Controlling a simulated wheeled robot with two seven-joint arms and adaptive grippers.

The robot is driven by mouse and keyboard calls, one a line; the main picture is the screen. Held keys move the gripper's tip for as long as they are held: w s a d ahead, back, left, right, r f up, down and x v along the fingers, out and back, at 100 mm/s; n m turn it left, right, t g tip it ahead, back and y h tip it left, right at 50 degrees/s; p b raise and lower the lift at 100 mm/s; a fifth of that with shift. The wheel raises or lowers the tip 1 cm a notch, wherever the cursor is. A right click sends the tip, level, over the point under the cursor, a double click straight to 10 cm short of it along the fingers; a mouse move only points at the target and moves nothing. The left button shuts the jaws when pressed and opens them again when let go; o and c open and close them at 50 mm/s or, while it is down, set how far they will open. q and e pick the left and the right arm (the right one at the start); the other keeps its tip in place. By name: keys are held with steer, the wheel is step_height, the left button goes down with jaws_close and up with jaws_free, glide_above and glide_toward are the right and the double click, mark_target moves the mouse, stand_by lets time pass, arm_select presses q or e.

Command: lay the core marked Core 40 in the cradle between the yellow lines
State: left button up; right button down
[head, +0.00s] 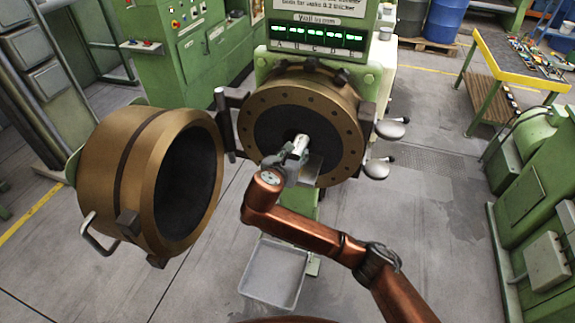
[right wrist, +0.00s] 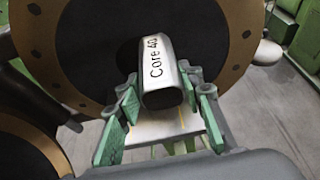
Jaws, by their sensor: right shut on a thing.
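The core marked Core 40 (right wrist: 158,72) is a pale metal bar with its label facing up in the right wrist view. Its far end is in front of the dark centre of the extruder face; I cannot tell if it touches. It also shows in the head view (head: 301,143). My right gripper (right wrist: 160,92) is shut on its near part, green pads on both sides; it also shows in the head view (head: 293,158). Below the core is a pale cradle plate (right wrist: 168,124) with faint yellow marks, partly hidden; it shows in the head view (head: 314,168). My left gripper is out of view.
The round bronze extruder head (head: 345,125) stands open, its hinged bronze door (head: 95,180) swung left. Clamp handles (head: 390,130) stick out at right. A grey tray (head: 272,275) lies low in front. Open floor lies to the right.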

steer(key=w+f, duration=0.1)
steer(key=w+a+f, duration=0.1)
steer(key=f, duration=0.1)
steer(key=w+a+f, duration=0.1)
steer(key=f, duration=0.1)
steer(key=shift+w+a+f, duration=0.2)
steer(key=shift+a+f, duration=0.05)
step_height(320, 180, down, 3)
steer(key=c, duration=1.3)
jaws_free()
steer(key=v, duration=1.2)
